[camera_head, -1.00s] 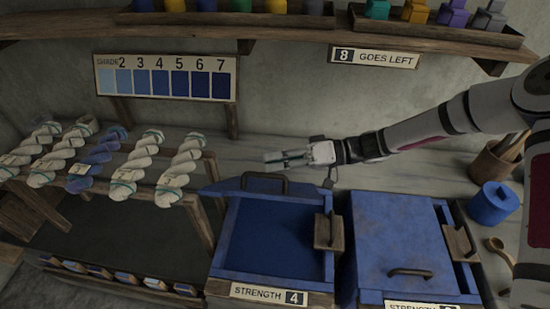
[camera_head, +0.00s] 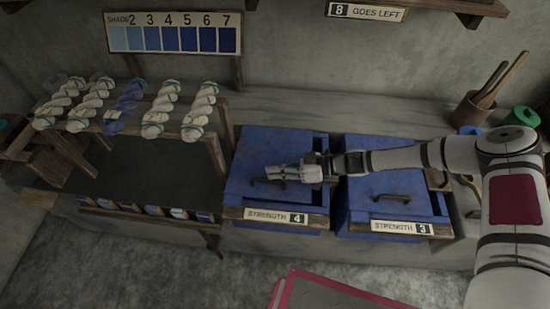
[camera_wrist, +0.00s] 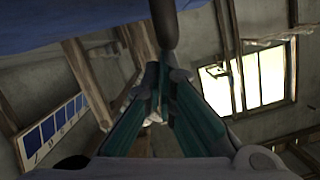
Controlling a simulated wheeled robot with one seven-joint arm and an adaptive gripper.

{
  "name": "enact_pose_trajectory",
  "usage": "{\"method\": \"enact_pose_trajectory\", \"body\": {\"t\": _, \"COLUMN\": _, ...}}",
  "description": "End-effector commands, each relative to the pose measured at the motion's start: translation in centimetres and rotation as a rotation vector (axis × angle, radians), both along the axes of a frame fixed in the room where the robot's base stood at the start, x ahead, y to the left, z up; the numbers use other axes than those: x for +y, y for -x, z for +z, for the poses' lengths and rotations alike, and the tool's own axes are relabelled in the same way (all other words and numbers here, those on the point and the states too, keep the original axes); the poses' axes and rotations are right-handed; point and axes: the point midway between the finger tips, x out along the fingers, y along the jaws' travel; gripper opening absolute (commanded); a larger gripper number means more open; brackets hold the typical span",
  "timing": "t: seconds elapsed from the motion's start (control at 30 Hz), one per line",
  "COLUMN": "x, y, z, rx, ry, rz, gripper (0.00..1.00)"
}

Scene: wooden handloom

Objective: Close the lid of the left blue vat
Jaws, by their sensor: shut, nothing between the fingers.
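The left blue vat, labelled STRENGTH 4, stands below my arm in the head view. Its blue lid (camera_head: 258,150) lies down flat over the top, with a dark bar handle (camera_head: 268,182) near the front edge. My gripper (camera_head: 268,173) is shut and empty, just above the lid's front half by the handle. Whether it touches the lid or handle I cannot tell. In the wrist view the green-lined fingers (camera_wrist: 155,105) come together, with a dark bar (camera_wrist: 166,25) and a blue surface (camera_wrist: 50,25) close by at the top.
The right blue vat (camera_head: 385,190), labelled STRENGTH 3, has its lid down beside it. Skeins of yarn (camera_head: 160,110) hang on a wooden rack at left. A green-topped pot (camera_head: 522,117) and a wooden holder (camera_head: 478,112) stand at right. A pink-edged board (camera_head: 330,292) is at the bottom.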

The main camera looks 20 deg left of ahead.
Motion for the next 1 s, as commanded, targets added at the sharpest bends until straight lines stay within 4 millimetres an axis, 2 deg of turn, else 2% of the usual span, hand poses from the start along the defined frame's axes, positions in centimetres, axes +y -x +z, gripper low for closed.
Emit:
{"method": "enact_pose_trajectory", "body": {"t": 0.2, "x": -0.1, "y": 0.6, "z": -2.1, "rx": 0.005, "ry": 0.0, "rz": -0.001, "gripper": 0.0}}
{"method": "enact_pose_trajectory", "body": {"t": 0.4, "x": -0.2, "y": 0.8, "z": -2.8, "rx": 0.004, "ry": 0.002, "rz": 0.0, "gripper": 0.0}}
{"method": "enact_pose_trajectory", "body": {"t": 0.83, "x": -0.3, "y": 0.9, "z": -3.1, "rx": 0.004, "ry": 0.007, "rz": 0.0, "gripper": 0.0}}
{"method": "enact_pose_trajectory", "body": {"t": 1.0, "x": -0.2, "y": 0.1, "z": -1.9, "rx": 0.002, "ry": 0.006, "rz": 0.001, "gripper": 0.0}}
